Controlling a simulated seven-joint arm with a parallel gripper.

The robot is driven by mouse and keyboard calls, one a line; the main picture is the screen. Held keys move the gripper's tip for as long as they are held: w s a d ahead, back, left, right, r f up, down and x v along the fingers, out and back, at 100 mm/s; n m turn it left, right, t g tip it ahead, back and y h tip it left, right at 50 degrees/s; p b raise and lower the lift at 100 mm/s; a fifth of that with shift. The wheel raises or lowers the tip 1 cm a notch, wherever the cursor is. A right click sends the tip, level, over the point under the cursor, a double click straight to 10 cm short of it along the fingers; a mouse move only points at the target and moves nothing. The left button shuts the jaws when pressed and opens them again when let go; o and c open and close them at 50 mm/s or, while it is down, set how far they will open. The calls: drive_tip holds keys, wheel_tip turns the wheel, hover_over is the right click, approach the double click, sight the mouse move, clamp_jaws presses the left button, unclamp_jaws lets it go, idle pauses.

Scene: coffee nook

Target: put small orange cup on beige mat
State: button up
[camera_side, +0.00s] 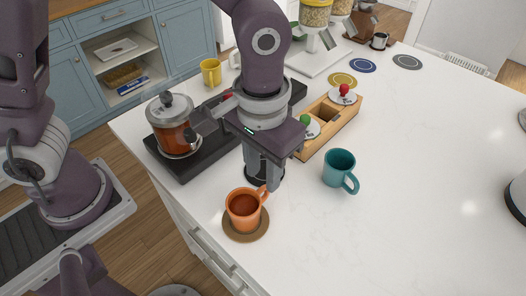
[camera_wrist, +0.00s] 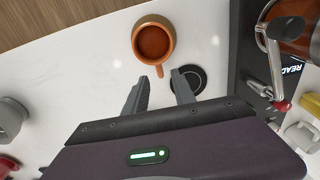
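The small orange cup (camera_side: 243,203) stands upright on a round brown mat (camera_side: 247,234) near the counter's front edge. This brown mat is the closest I see to beige. In the wrist view the cup (camera_wrist: 153,41) is at top centre, its handle pointing towards my gripper. My gripper (camera_wrist: 158,83) is open, its two fingers apart with nothing clamped between them. The handle end lies close to the gap between the fingertips; I cannot tell whether they touch it. In the side view my gripper (camera_side: 263,183) is just behind the cup, low over the counter.
A round black mat (camera_wrist: 188,79) lies beside the cup. A teal mug (camera_side: 339,167) stands to the right. A glass pot (camera_side: 174,125) sits on a black base at left. A wooden box (camera_side: 335,126) is behind. The counter's right side is mostly clear.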

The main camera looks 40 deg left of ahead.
wheel_tip(320, 180, up, 9)
drive_tip(key=s+a+r+t, duration=0.2)
drive_tip(key=s+a, duration=0.3)
drive_tip(key=a, duration=0.3)
drive_tip(key=s+a+r+t, duration=0.1)
drive_tip(key=s+a+t, duration=0.2)
drive_tip(key=a, duration=0.6)
drive_tip(key=s, duration=0.2)
drive_tip(key=shift+s+a+r, duration=0.2)
drive_tip(key=shift+s+r, duration=0.1)
drive_tip(key=shift+r, duration=0.05)
